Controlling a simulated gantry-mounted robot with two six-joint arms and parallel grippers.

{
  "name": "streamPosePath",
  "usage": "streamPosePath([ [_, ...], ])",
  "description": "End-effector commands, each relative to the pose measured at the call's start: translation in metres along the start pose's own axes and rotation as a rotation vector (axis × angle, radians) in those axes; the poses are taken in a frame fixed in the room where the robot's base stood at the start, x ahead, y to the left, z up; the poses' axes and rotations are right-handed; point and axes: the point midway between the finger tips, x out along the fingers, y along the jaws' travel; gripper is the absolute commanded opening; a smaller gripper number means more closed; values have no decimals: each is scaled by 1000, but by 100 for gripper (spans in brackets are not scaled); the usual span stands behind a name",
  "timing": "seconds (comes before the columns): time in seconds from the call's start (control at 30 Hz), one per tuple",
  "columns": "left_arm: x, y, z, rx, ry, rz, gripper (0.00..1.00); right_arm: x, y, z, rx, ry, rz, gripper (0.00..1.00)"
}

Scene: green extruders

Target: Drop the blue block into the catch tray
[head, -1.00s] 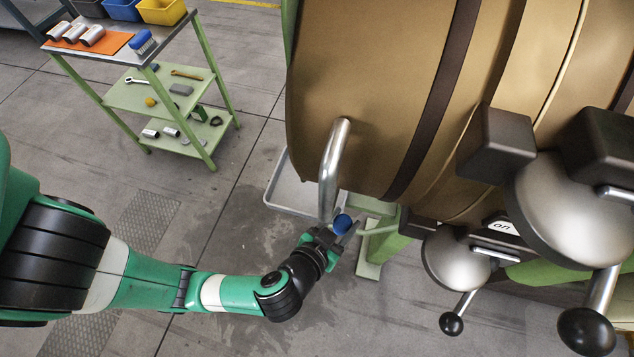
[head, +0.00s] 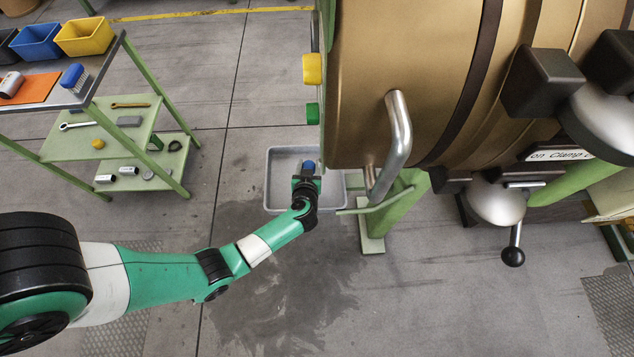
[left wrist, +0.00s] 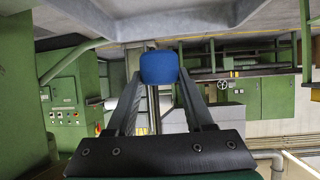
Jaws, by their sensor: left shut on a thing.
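The blue block (left wrist: 159,67) is between the fingertips of my left gripper (left wrist: 158,85) in the left wrist view. In the head view the blue block (head: 309,166) shows at the tip of my left gripper (head: 307,178), which is shut on it. The catch tray (head: 281,203) is a grey shallow tray beside the big brown drum. In the head view the gripper and block overlap the tray's middle; their height above it is hard to tell. My right gripper does not show.
The brown drum (head: 400,90) with its bent metal handle (head: 399,140) stands just right of the tray. A green support (head: 395,208) stands below it. A shelf cart (head: 125,131) with tools and bins is at the left. Open floor lies in front.

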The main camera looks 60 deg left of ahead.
Motion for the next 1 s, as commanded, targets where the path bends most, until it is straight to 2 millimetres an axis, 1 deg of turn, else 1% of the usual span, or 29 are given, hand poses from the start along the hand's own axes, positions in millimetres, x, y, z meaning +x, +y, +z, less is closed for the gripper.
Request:
streamPosePath([
  [0.03, 12, -12, 0, -15, -4, -29, 0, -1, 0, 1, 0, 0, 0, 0],
  [0.1, 22, -24, 0, -31, -7, -54, 0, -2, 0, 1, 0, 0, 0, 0],
  [0.2, 30, -33, 0, -42, -9, -73, 0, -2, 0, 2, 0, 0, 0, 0],
  [0.37, 31, -35, 1, -45, -9, -76, 0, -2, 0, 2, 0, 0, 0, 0],
  [0.47, 34, -34, 6, -45, -10, -76, 0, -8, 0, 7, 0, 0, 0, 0],
  [0.57, 39, -34, 16, -45, -10, -76, 0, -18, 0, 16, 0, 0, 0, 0],
  [0.8, 52, -34, 41, -45, -9, -75, 0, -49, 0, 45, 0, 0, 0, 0],
  [1.0, 58, -34, 53, -45, -9, -75, 0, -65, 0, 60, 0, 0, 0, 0],
])
